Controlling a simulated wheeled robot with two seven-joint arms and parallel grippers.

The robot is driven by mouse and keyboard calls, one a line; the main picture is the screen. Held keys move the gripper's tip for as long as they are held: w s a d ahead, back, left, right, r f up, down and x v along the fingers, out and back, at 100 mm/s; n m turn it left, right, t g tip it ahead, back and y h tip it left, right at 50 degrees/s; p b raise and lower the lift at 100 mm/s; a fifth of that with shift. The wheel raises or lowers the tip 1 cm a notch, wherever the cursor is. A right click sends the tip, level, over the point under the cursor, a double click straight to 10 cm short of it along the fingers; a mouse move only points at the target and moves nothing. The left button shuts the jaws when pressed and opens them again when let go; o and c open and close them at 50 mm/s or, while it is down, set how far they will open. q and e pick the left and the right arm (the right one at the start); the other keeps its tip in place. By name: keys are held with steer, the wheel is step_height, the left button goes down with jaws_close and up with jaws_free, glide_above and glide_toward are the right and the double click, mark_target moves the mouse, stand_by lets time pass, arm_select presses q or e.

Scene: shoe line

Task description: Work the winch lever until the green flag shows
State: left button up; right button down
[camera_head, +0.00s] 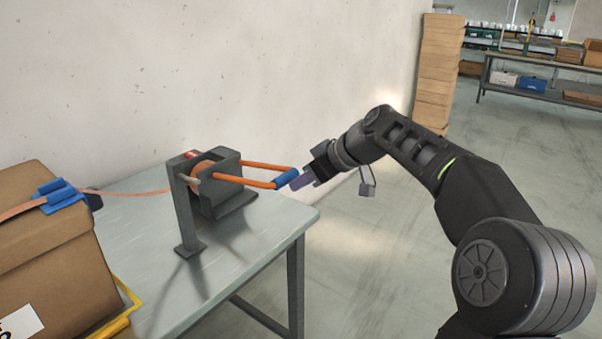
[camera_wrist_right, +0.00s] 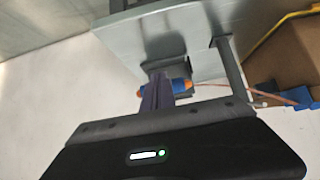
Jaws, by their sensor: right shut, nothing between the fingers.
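The winch (camera_head: 222,197) stands on the grey table, in a dark grey frame. Its lever (camera_head: 255,182) has two orange rods that reach out to the right and end in a blue grip (camera_head: 285,178). The blue grip also shows in the right wrist view (camera_wrist_right: 180,87), partly hidden by my fingers. A small red patch (camera_head: 190,154) shows at the top of the frame; no green shows. My right gripper (camera_head: 301,181) is shut and empty, its purple fingertips at the blue grip's outer end; whether they touch it I cannot tell. My left gripper is out of view.
An orange strap (camera_head: 140,192) runs from the winch to a cardboard box (camera_head: 50,250) with a blue corner piece (camera_head: 58,194). The table (camera_head: 240,247) has a bare front. A wall stands close behind; stacked cartons (camera_head: 437,70) are farther back. The floor at right is open.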

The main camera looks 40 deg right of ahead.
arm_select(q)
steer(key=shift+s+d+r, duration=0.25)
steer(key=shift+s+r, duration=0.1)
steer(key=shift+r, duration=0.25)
arm_select(e)
steer(key=s+f+v, duration=0.1)
steer(key=v, duration=1)
steer(key=shift+s+d+f, duration=0.25)
steer(key=shift+s+f, duration=0.05)
